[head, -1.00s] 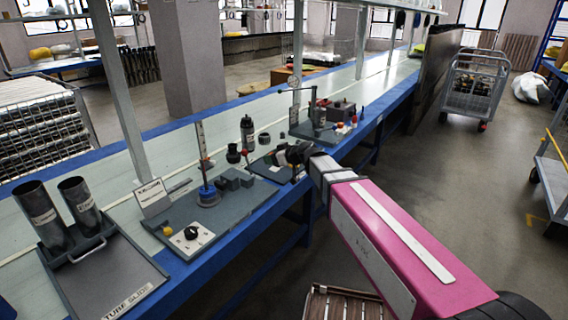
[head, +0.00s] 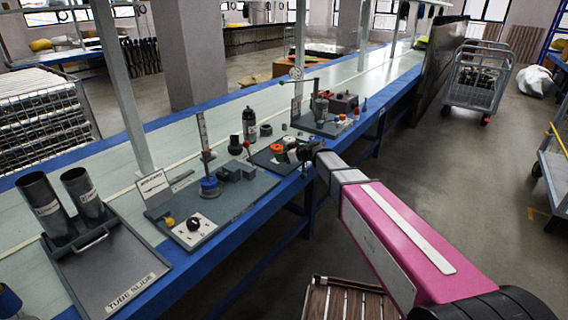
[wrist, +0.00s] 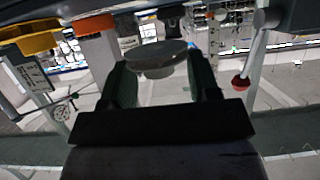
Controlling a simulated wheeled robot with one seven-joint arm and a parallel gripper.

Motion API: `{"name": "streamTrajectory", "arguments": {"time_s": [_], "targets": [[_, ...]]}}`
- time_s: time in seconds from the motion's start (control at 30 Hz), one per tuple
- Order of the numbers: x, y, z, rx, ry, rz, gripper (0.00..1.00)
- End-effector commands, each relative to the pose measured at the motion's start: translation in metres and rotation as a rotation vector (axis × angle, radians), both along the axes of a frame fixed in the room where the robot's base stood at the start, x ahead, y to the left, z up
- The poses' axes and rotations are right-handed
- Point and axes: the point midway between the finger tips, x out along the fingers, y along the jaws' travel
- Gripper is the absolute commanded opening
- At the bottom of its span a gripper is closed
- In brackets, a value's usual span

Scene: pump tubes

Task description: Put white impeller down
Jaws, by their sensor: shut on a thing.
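The white impeller shows as a pale grey-white disc (wrist: 157,58) between the two fingers in the wrist view. My gripper (wrist: 162,82) is shut on it.
An orange ring (head: 277,148) is close to my gripper. A black bottle (head: 249,124) stands behind the tray. A grey board (head: 225,200) with a blue-based post lies left. A press-like stand (head: 320,118) is behind right. A red-knobbed lever (wrist: 240,82) shows in the wrist view.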

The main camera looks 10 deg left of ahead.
Motion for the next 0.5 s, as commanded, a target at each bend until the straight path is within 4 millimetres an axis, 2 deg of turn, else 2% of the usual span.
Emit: {"name": "streamTrajectory", "arguments": {"time_s": [0.3, 0.5], "targets": [[0.0, 0.0, -0.036, -0.001, 0.0, -0.001, 0.22], [0.0, 0.0, -0.039, 0.0, 0.0, -0.001, 0.22]]}}
